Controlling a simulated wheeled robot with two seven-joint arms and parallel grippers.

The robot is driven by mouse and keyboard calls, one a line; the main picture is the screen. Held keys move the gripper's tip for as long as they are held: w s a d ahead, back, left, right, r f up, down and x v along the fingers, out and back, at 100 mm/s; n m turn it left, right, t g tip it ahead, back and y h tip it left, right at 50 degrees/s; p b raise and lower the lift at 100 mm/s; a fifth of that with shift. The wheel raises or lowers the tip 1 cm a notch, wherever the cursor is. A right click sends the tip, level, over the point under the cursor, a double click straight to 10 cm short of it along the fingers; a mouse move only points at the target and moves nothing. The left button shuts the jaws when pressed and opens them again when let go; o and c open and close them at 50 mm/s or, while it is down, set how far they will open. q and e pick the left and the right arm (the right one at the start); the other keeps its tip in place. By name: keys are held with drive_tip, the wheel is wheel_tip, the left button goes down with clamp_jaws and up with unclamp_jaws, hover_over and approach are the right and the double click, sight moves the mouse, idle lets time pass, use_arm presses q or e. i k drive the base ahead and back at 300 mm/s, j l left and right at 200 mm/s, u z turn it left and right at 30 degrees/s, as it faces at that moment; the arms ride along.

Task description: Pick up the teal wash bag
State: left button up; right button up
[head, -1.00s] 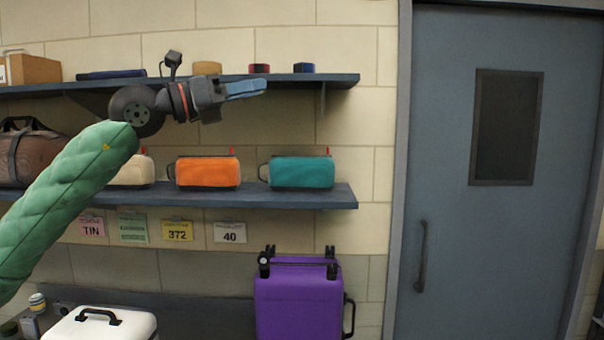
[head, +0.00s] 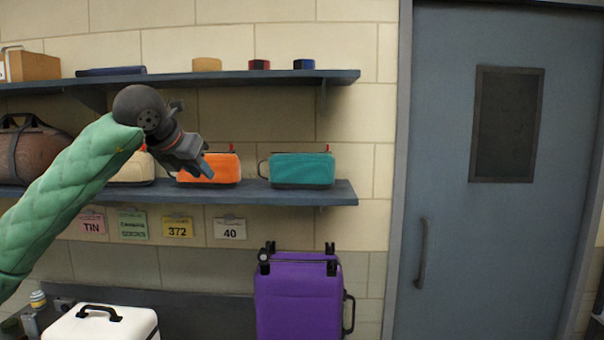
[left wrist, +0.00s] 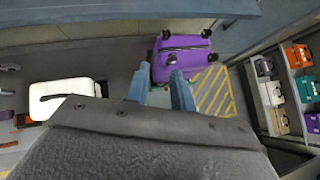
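The teal wash bag (head: 302,168) stands upright on the middle wall shelf (head: 335,192), near its right end, with a dark loop handle at its left side and a small red tab on top. My left gripper (head: 207,162) is left of it, in front of the orange bag (head: 222,168), pointing down and right, clear of the teal bag. In the left wrist view my left gripper (left wrist: 159,80) has its two blue fingers apart with nothing between them. That view also shows a small teal bag (left wrist: 304,88) in a rack at the right; I cannot tell if it is the same one.
A cream bag (head: 136,172) and a brown duffel (head: 38,150) share the shelf. The upper shelf (head: 230,80) overhangs them. A purple suitcase (head: 298,300) and a white case (head: 100,322) stand below. Shelf space right of the teal bag is free.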

sight(311, 171)
drive_tip(key=i+l, duration=0.2)
drive_tip(key=i, duration=0.3)
drive_tip(key=i+l, duration=0.2)
drive_tip(key=i, duration=0.25)
